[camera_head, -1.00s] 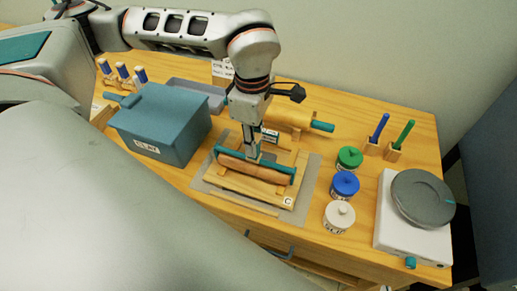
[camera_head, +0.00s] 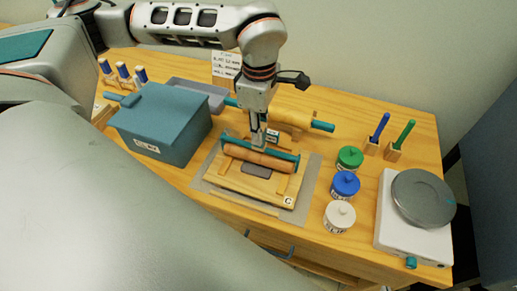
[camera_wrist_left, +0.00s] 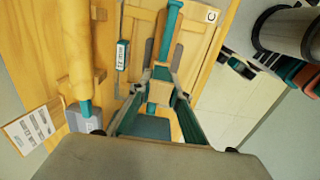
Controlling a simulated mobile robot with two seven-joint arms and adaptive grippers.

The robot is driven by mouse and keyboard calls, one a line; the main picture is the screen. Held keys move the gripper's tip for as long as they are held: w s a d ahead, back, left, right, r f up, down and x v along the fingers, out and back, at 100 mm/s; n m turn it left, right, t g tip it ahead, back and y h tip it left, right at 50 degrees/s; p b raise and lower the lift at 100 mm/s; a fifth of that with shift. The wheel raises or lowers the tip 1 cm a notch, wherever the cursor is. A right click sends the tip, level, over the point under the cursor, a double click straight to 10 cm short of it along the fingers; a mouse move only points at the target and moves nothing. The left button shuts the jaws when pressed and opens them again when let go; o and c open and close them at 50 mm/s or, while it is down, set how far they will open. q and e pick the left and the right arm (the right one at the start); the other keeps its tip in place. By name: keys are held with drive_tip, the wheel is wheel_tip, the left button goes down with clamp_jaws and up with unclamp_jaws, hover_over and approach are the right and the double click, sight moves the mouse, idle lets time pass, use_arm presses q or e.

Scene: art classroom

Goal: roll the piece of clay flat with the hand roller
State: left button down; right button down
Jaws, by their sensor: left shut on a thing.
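The clay piece (camera_head: 257,170) is a dark grey, flat-looking slab on the wooden board (camera_head: 240,183). It also shows in the left wrist view (camera_wrist_left: 177,57). The hand roller (camera_head: 262,158) has a wooden cylinder and a teal frame, and lies across the board just behind the visible clay. Whether it touches the clay is hard to tell. My left gripper (camera_head: 259,140) is shut on the roller's frame from above; its fingers also show in the left wrist view (camera_wrist_left: 160,85). The roller hides part of the board. My right gripper is not in view.
A blue-grey clay box (camera_head: 160,125) stands left of the board. A larger rolling pin (camera_head: 290,118) rests behind it. Green, blue and white jars (camera_head: 345,184) stand to the right, beside a white turntable unit (camera_head: 412,235). A grey mat (camera_head: 310,185) lies under the board.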

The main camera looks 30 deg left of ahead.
use_arm(q)
drive_tip(key=shift+f, duration=0.2)
drive_tip(key=w, duration=0.3)
drive_tip(key=shift+a+r+p, duration=0.1)
drive_tip(key=shift+a+p, duration=0.2)
drive_tip(key=shift+p, duration=0.05)
idle(0.3)
drive_tip(key=shift+s+d+r, duration=0.1)
drive_tip(key=shift+s+d, duration=0.05)
drive_tip(key=shift+s, duration=0.6)
drive_tip(key=shift+s+d+f, duration=0.15)
drive_tip(key=shift+s, duration=0.45)
drive_tip(key=shift+s+d+f, duration=0.1)
drive_tip(key=shift+s+f, duration=0.05)
drive_tip(key=shift+s, duration=0.45)
drive_tip(key=s, duration=0.2)
drive_tip(key=shift+s+d+r, duration=0.15)
drive_tip(key=shift+s+d, duration=0.2)
drive_tip(key=shift+s, duration=0.05)
